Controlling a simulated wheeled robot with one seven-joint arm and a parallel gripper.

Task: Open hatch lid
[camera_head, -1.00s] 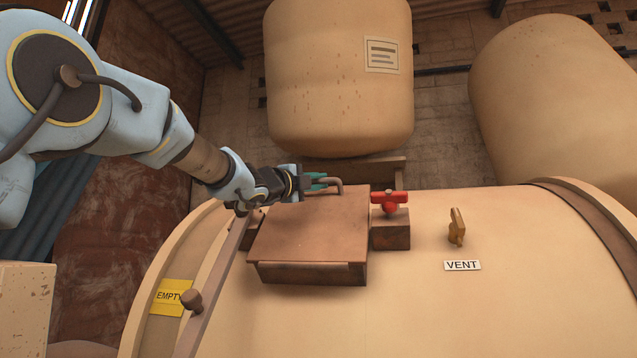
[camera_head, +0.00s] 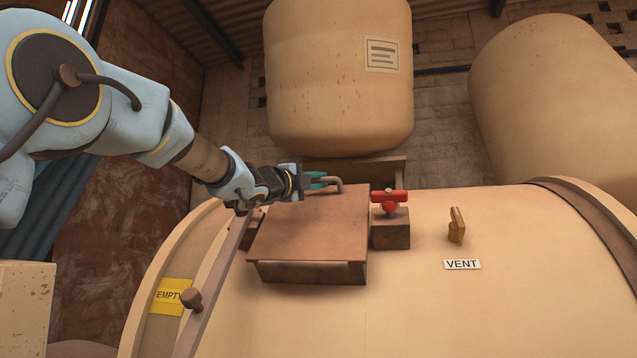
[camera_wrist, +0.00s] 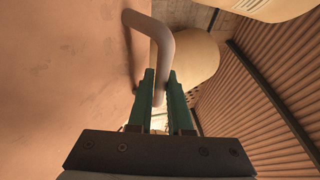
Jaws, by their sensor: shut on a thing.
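The hatch lid (camera_head: 310,225) is a flat brown square plate on top of the large cream vessel, and it lies closed on its box-like frame. A bent grey-brown handle (camera_head: 337,184) stands at its far edge. My gripper (camera_head: 318,181) reaches in from the left, and its green fingers are at the handle. In the wrist view the handle (camera_wrist: 150,32) runs down between the two green fingers (camera_wrist: 160,95), which are shut on it. The lid surface (camera_wrist: 60,70) fills the left of that view. The exact finger contact is partly hidden.
A red valve handle (camera_head: 388,198) on a brown block stands just right of the lid. A brass vent lever (camera_head: 457,227) is farther right, above a VENT label (camera_head: 462,265). A rail with a knob (camera_head: 191,300) runs at left. Large tanks (camera_head: 340,80) stand behind.

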